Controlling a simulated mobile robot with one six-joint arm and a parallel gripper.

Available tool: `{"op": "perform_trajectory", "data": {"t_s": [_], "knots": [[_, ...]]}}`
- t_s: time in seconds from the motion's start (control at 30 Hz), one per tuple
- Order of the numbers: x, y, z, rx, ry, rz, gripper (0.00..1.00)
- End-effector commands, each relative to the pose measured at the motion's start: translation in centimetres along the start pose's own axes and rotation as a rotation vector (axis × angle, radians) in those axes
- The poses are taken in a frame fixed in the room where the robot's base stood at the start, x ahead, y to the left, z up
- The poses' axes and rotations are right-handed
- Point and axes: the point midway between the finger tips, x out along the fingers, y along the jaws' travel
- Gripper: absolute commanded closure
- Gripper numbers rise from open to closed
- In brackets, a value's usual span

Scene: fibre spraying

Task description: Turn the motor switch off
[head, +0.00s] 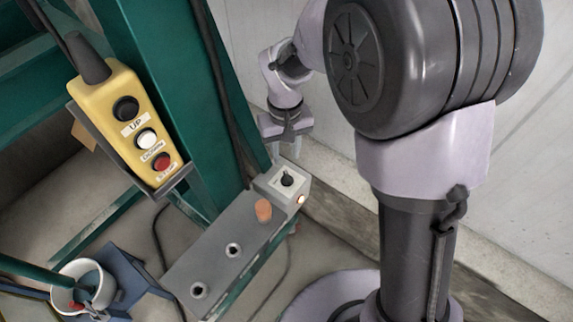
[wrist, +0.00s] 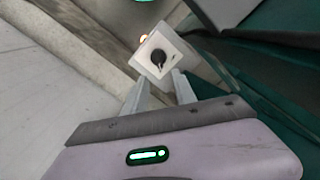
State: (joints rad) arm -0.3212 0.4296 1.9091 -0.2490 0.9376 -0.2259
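The motor switch (head: 287,179) is a black rotary knob on a light square plate, on a small box at the far end of a grey panel. A small lamp (head: 301,199) glows on the side of that box. In the wrist view the black knob (wrist: 158,57) and its plate lie just beyond the fingertips, and the lamp (wrist: 143,38) glows behind. My gripper (head: 285,150) hangs just above and behind the switch box in the head view. Its two fingers (wrist: 160,78) are apart with nothing between them, and the knob appears in line with the gap. Contact is not visible.
An orange cap (head: 264,210) and two round fittings sit on the grey panel (head: 215,255) near the switch. A yellow push-button pendant (head: 125,120) hangs on the green frame (head: 165,60) at left. A white bucket (head: 83,285) stands lower left. A pale wall is behind.

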Motion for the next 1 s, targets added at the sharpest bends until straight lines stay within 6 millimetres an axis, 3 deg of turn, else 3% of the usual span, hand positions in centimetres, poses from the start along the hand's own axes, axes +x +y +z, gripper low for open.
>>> {"op": "perform_trajectory", "data": {"t_s": [0.03,0.1,0.3,0.67,0.83,1.0], "knots": [[2.1,0.0,0.1,0.001,-0.004,0.0,0.67],[3.9,0.0,0.0,0.001,-0.002,-0.001,0.67],[7.5,0.0,0.0,0.002,-0.001,-0.001,0.67],[8.1,0.0,0.0,0.002,0.001,-0.001,0.67],[8.1,0.0,0.0,0.002,0.001,-0.001,0.99],[8.1,0.0,0.0,0.002,0.001,-0.001,1.0]]}}
